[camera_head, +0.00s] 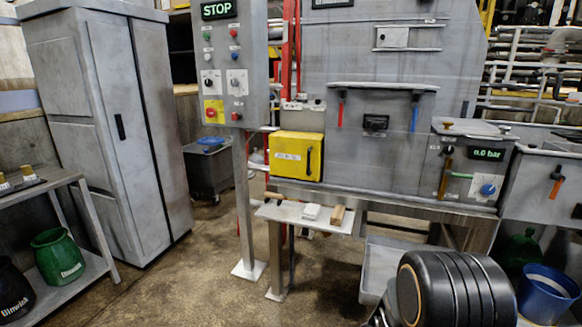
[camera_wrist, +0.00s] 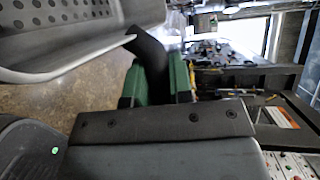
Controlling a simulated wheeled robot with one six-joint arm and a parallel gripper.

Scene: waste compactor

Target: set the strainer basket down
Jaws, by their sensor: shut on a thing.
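The strainer basket (camera_wrist: 60,35) is grey metal with rows of holes and shows at the upper left of the wrist view, cut off by the frame. A black handle (camera_wrist: 150,58) runs from its rim. My gripper (camera_wrist: 156,82) has green fingers and is shut on this handle. The basket hangs clear to the left of the fingers, with brown floor visible below and beyond it.
A small shelf (camera_head: 284,212) with a white block (camera_head: 311,212) and a wooden piece (camera_head: 337,215) sits below a yellow box (camera_head: 296,156). A grey tray (camera_head: 373,284) stands lower. A blue bucket (camera_head: 546,297) is at right, a green bucket (camera_head: 58,256) at left.

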